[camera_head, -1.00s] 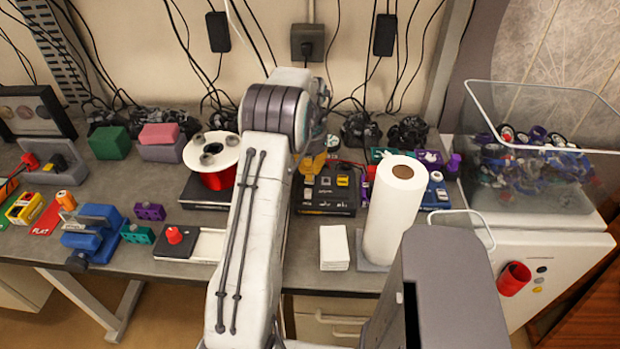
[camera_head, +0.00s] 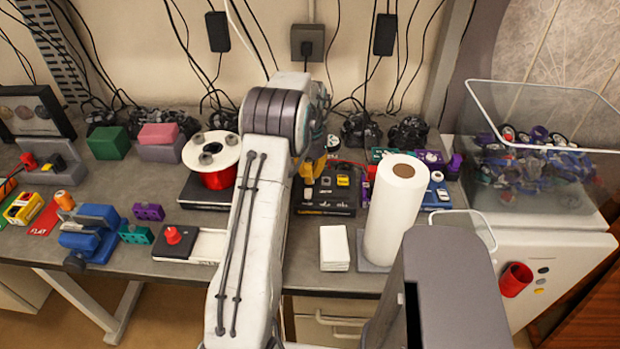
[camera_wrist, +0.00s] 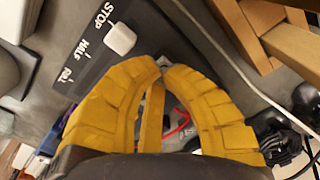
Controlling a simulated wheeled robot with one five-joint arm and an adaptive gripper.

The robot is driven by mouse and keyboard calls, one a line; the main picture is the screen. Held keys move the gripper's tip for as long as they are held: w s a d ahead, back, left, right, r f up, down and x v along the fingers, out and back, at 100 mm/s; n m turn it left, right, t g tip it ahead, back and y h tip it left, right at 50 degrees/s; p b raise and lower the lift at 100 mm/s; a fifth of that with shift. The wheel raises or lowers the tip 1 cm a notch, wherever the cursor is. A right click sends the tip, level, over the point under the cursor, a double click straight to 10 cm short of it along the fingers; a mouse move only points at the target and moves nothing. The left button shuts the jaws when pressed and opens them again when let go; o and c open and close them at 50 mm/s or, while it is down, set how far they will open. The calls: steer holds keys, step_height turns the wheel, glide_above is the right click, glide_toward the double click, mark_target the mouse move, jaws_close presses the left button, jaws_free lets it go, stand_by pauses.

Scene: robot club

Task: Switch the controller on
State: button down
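The controller (camera_head: 328,205) is a black box with pale and yellow buttons on the bench, right of my arm. In the wrist view its dark panel (camera_wrist: 75,55) shows white lettering, including STOP, beside a raised white button (camera_wrist: 120,38). My gripper (camera_wrist: 161,66) has yellow fingers whose tips come together, right of and below the white button, apart from it. A small grey piece shows at the tips; I cannot tell what it is. In the head view my gripper (camera_head: 312,171) is at the controller's back left edge, partly hidden by my arm.
A paper towel roll (camera_head: 394,212) stands close right of the controller, with a white pad (camera_head: 334,248) in front. A red spool (camera_head: 217,178) is left of my arm. Cables (camera_wrist: 215,45) and wooden pieces (camera_wrist: 285,40) lie near my gripper.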

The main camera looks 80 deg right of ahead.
steer(key=shift+f+b, duration=0.35)
steer(key=shift+f, duration=0.15)
steer(key=shift+r, duration=0.1)
stand_by(0.4)
steer(key=shift+r+p, duration=2.85)
steer(key=shift+r, duration=0.6)
